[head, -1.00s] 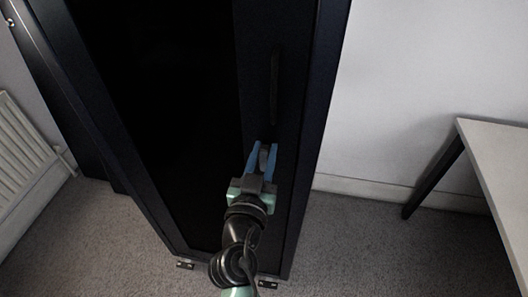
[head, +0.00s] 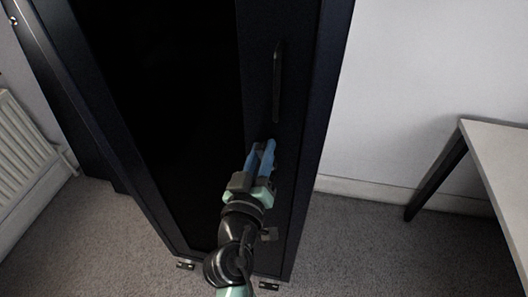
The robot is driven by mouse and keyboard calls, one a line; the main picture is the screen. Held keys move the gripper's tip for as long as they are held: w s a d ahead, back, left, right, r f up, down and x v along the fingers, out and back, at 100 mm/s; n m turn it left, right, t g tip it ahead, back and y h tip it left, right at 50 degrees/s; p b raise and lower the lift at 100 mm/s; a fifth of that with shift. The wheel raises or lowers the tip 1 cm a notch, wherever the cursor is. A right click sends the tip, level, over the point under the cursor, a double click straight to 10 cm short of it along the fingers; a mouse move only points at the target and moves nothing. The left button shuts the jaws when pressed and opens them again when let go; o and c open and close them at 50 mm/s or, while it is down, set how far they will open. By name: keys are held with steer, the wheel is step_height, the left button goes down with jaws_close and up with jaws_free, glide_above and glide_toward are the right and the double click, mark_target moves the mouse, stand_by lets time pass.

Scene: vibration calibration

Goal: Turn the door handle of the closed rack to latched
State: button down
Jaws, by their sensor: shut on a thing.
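The closed rack (head: 252,25) is tall and dark, with a black door panel and a dark frame on its right. A slim black vertical bar (head: 277,82) stands on the right door frame, above my gripper. My gripper (head: 266,148), with blue fingers, reaches up to the frame just below the bar. Its fingers are close together and shut on the door handle, which is mostly hidden between them. How far the handle is turned cannot be told.
A light table (head: 497,150) with a dark leg stands at the right. A white radiator (head: 22,155) is on the left wall. Grey carpet (head: 345,245) is free between rack and table.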

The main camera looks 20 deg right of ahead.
steer(key=n, duration=0.6)
steer(key=shift+w+a+f, duration=0.2)
steer(key=shift+a+f, duration=0.1)
steer(key=shift+f, duration=0.05)
steer(key=n, duration=0.3)
steer(key=f+n+p, duration=0.1)
steer(key=n, duration=0.2)
steer(key=shift+w+a, duration=0.1)
steer(key=shift+n, duration=0.3)
steer(key=c, duration=0.7)
jaws_free()
steer(key=shift+b+v, duration=0.85)
steer(key=shift+v, duration=5.65)
